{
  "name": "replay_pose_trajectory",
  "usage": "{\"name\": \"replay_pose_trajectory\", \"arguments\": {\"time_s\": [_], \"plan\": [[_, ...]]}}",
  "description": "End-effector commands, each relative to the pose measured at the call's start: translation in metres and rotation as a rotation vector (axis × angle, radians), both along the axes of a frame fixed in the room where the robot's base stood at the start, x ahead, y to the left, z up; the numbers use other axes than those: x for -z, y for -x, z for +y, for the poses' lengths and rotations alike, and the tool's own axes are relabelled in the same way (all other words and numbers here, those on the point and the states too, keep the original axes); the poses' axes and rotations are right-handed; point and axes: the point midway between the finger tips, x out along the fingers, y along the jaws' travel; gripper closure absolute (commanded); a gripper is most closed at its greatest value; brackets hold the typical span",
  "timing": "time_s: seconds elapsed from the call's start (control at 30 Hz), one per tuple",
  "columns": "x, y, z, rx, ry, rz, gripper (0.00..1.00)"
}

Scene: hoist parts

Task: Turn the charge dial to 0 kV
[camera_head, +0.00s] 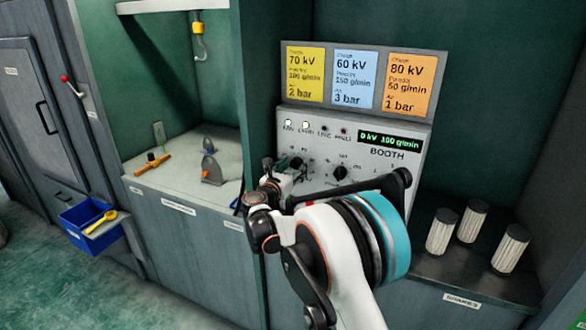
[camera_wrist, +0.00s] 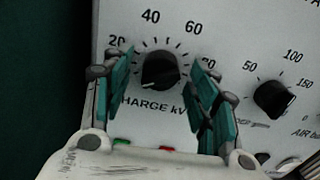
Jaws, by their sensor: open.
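The charge dial (camera_wrist: 160,72) is a round black knob on the white booth panel (camera_wrist: 240,40), with 20, 40 and 60 marked around it and "CHARGE kV" below. Its white pointer line points to the lower left. My gripper (camera_wrist: 163,60) is open, with one teal-padded finger on each side of the dial. I cannot tell whether either finger touches the knob. In the head view my gripper (camera_head: 284,178) is at the panel's left part and largely hides the dial.
A second black dial (camera_wrist: 273,98) sits close to the right of my fingers. Yellow, blue and orange setting cards (camera_head: 360,76) stand above the panel. Several white ribbed cylinders (camera_head: 442,230) stand on the right shelf. A grey bench (camera_head: 180,190) with small parts lies left.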

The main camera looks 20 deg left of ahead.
Motion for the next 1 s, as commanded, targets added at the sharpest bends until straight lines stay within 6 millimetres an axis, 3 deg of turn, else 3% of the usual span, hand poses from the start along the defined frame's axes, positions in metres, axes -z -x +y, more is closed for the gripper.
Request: {"name": "replay_pose_trajectory", "arguments": {"time_s": [0.27,0.7,1.0], "plan": [[-0.001,0.019,0.002,-0.001,0.0,0.0,0.46],[0.0,0.102,0.009,-0.002,0.0,0.0,0.46],[0.0,0.12,0.01,-0.001,0.0,0.0,0.46]]}}
